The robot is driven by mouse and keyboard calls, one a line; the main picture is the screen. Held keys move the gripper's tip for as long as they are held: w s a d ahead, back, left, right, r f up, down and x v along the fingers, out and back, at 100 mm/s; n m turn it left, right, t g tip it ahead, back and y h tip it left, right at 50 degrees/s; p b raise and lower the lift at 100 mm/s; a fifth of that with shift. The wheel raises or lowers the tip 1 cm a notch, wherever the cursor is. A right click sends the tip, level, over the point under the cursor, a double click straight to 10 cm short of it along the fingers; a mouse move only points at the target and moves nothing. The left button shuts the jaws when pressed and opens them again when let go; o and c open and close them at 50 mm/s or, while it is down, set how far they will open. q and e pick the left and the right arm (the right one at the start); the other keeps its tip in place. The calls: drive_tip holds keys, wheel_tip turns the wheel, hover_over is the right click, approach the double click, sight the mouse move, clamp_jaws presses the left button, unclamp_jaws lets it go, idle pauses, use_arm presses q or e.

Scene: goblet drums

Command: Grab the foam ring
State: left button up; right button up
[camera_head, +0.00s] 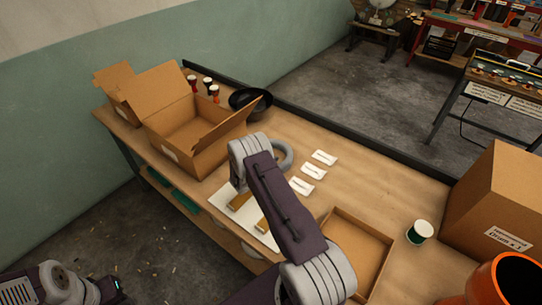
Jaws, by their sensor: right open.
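The foam ring (290,155) is a grey ring on the workbench, past the middle of the head view. Its left part is hidden behind my right wrist. My right arm reaches in from the bottom, and the grey wrist end with the right gripper (249,160) is just left of the ring. My right gripper is open; its fingertips are mostly hidden by the arm, so I cannot tell whether they touch the ring. Only part of my left arm shows at the lower left; its gripper is out of view.
An open cardboard box (185,130), small goblet drums (207,86) and a black bowl (262,102) stand at the back left. White cards (313,171) lie right of the ring. A shallow tray (372,236), a green-sided tin (420,231) and a large box (500,205) are at right.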

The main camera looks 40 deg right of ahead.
sight(286, 161)
drive_tip(key=x, duration=0.4)
drive_tip(key=shift+a+f, duration=0.1)
drive_tip(key=shift+a, duration=0.15)
drive_tip(key=c, duration=0.5)
drive_tip(key=shift+s, duration=0.1)
clamp_jaws()
drive_tip(key=r, duration=0.2)
drive_tip(key=s+r, duration=0.1)
drive_tip(key=r, duration=0.2)
drive_tip(key=shift+a, duration=0.1)
drive_tip(key=s+a+r+b, duration=0.1)
drive_tip(key=s+a+r, duration=0.1)
drive_tip(key=s+r, duration=0.4)
drive_tip(key=s, duration=0.4)
drive_tip(key=shift+s+a+r, duration=0.15)
drive_tip(key=shift+a, duration=0.05)
